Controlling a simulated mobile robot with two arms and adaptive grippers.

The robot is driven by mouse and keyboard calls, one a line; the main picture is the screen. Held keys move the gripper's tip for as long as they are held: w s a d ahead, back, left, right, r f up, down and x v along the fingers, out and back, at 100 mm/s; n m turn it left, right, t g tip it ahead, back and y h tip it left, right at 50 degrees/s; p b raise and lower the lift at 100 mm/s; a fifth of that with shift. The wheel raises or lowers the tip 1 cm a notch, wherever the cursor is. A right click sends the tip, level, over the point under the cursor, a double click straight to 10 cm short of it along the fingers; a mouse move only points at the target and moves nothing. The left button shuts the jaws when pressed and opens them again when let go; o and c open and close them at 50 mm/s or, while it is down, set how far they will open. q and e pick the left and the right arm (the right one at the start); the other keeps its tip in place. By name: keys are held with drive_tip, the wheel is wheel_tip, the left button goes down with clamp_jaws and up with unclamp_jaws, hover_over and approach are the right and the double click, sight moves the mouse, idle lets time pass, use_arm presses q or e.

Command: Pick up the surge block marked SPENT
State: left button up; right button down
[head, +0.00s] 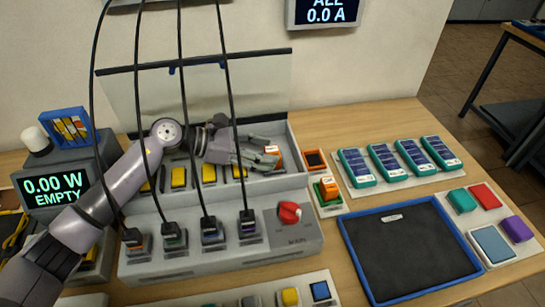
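My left gripper (273,155) reaches from the left over the right end of the long grey open-lidded box (297,160). Its fingers are spread around a small orange block with a white label (274,150). Whether they touch it cannot be told, and the label is too small to read. A second orange block with a white label (328,188) stands in a green holder right of the box. Its label seems to read OK. No SPENT mark is legible. My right gripper is not in view.
Several black cables hang in front of my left arm down to plugs on the grey unit, which has a red knob (289,212). An empty orange-rimmed socket (315,160), several teal packs (388,162) and a blue-rimmed dark tray (441,210) lie to the right.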

use_arm(q)
drive_tip(key=c, duration=1)
drive_tip(key=shift+o, duration=0.2)
drive_tip(key=shift+r, duration=0.2)
